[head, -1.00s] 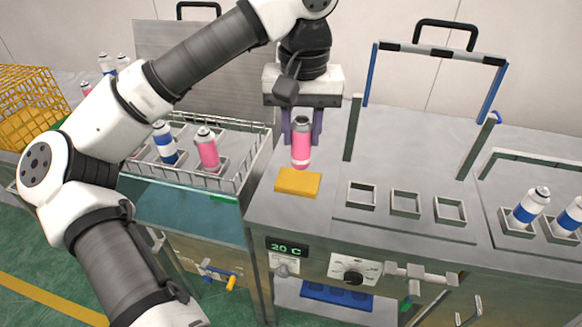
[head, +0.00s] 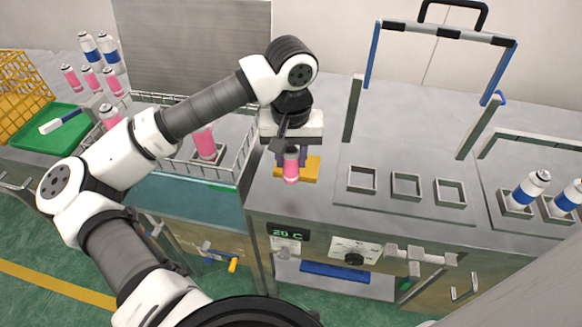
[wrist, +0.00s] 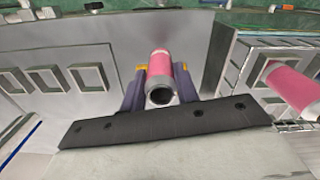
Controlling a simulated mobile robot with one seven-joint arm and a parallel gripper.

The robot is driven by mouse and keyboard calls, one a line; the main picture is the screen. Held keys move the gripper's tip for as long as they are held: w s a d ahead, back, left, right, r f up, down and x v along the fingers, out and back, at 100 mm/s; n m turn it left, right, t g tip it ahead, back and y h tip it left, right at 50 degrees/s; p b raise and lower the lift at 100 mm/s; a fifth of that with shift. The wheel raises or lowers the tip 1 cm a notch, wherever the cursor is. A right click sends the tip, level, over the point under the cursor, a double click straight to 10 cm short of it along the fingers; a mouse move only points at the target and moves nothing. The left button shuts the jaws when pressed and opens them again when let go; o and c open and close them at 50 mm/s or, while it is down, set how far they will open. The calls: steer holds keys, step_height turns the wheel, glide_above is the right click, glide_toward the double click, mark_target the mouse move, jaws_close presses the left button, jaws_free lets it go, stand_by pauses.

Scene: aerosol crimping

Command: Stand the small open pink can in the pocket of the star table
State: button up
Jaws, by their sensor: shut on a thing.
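In the wrist view the can (wrist: 162,68) sits between the two purple fingers of my gripper (wrist: 160,84). Its grey rim and dark open mouth face that camera. Whether its base touches anything is hard to tell. I cannot make out a star table in either view.
Three square pockets (head: 406,187) lie empty on the worktop to the right, beneath a blue-sided raised frame (head: 440,40). A wire basket (head: 245,165) with another pink can (head: 204,143) stands to the left.

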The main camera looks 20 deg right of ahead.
mark_target(291, 171)
step_height(291, 171, down, 6)
steer(key=shift+r+p, duration=0.15)
steer(key=shift+p, duration=0.5)
steer(key=shift+f+b, duration=0.25)
steer(key=shift+b, duration=0.1)
steer(key=o, duration=0.9)
steer(key=shift+o, duration=0.2)
steer(key=shift+r, duration=0.1)
steer(key=shift+r+p, duration=0.2)
steer(key=shift+p, duration=0.25)
steer(key=shift+w+r+b, duration=0.1)
steer(key=shift+r+b, duration=0.25)
step_height(291, 171, up, 11)
steer(key=shift+r+b, duration=0.1)
steer(key=shift+b, duration=1.05)
